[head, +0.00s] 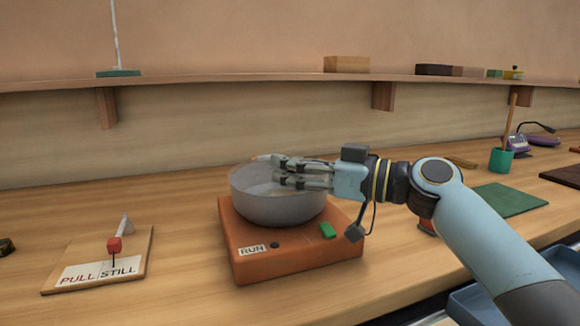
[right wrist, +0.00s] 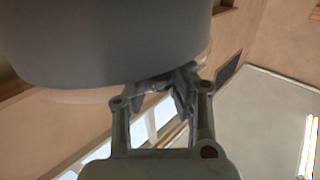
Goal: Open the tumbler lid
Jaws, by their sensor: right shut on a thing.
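The tumbler (head: 270,208) is a round grey drum on an orange base (head: 290,262) with a RUN label and a green button (head: 327,230). Its lid (right wrist: 85,97) shows in the right wrist view as a thin see-through band along the drum's rim. My right gripper (head: 277,172) reaches in from the right over the drum's top, its fingers level above the rim. It is shut at the lid's edge, and the fingers hide what they grip. A small pale piece with an orange tip (head: 262,157) shows just behind the fingertips. My left gripper is out of view.
A board (head: 135,250) marked PULL and STILL, with a red block, lies left of the base. A green mat (head: 508,199) and a teal cup (head: 501,160) with a stick stand at right. A shelf (head: 230,78) runs along the wall. Bare bench lies between board and base.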

